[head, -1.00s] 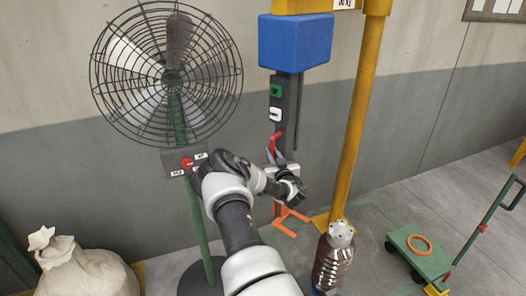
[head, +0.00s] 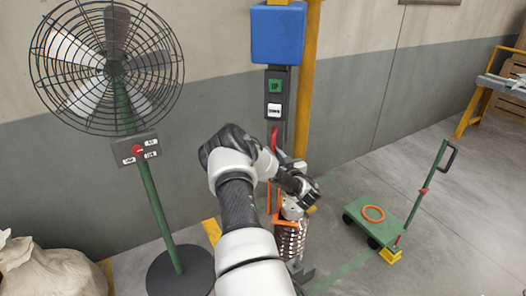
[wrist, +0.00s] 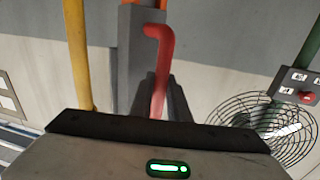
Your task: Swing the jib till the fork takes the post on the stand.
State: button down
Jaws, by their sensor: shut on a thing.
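The jib's hanging dark mast (head: 270,90) hangs below a blue hoist box (head: 291,34) and carries a red handle (head: 274,138). My gripper (head: 279,160) is shut on this handle; the wrist view shows the red bar (wrist: 160,65) between its dark fingers (wrist: 159,98). The orange fork (head: 277,216) at the mast's lower end is partly hidden by my wrist. A perforated metal post (head: 291,242) with a pale top stands upright at the fork. My wrist covers part of the meeting place, so I cannot tell whether the prongs are around it.
A yellow column (head: 309,90) rises close behind the mast. A caged fan (head: 107,62) on a green pole stands left. A green cart (head: 375,220) with an orange ring stands right. A pale sack (head: 45,270) lies front left. Floor beyond the cart is clear.

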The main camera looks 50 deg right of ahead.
jog(key=shift+s+d+r, duration=0.15)
jog(key=shift+s+d, duration=0.15)
jog(key=shift+s, duration=0.1)
jog(key=c, duration=1.7)
grip_release()
jog(key=v, duration=1.7)
jog(key=shift+s+a+b, duration=0.15)
jog(key=shift+a+b, duration=0.05)
jog(key=shift+b, duration=0.2)
